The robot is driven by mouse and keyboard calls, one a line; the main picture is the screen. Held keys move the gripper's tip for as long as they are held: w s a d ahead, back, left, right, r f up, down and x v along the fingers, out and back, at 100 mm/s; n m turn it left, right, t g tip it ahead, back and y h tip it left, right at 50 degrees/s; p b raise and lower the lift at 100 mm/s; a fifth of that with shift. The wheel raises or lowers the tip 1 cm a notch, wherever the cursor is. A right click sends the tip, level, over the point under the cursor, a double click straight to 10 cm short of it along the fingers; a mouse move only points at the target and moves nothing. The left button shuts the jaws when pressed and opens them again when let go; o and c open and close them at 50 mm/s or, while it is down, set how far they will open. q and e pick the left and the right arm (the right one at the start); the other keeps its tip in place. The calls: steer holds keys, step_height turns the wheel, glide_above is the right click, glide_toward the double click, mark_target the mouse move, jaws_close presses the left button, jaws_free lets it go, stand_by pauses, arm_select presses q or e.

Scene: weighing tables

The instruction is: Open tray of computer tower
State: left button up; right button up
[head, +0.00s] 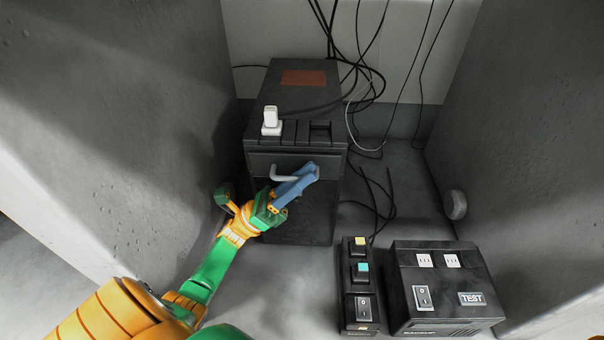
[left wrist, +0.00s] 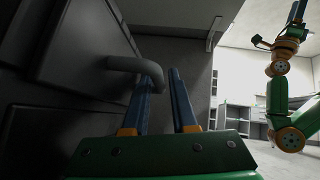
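The black computer tower (head: 296,215) stands upright against the back wall. Its tray (head: 262,164) is a front panel with a light grey bent handle (head: 283,176), and it looks flush with the tower front. My left gripper (head: 306,175) is at the right end of the handle, its blue fingers partly covering it. In the left wrist view the fingers (left wrist: 162,95) stand apart, and the handle (left wrist: 138,66) curves down at the left finger. I cannot tell whether they touch. My right gripper (left wrist: 283,32) shows small in the left wrist view, raised away from the tower.
A white plug-like piece (head: 271,121) stands on the tower top. Black cables (head: 360,75) hang behind and to the right. A button box (head: 359,287) and a TEST box (head: 440,285) sit at the lower right. Grey walls (head: 150,120) close in both sides.

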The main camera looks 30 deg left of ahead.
arm_select(q)
steer(key=shift+c, duration=0.2)
jaws_close()
stand_by(1.2)
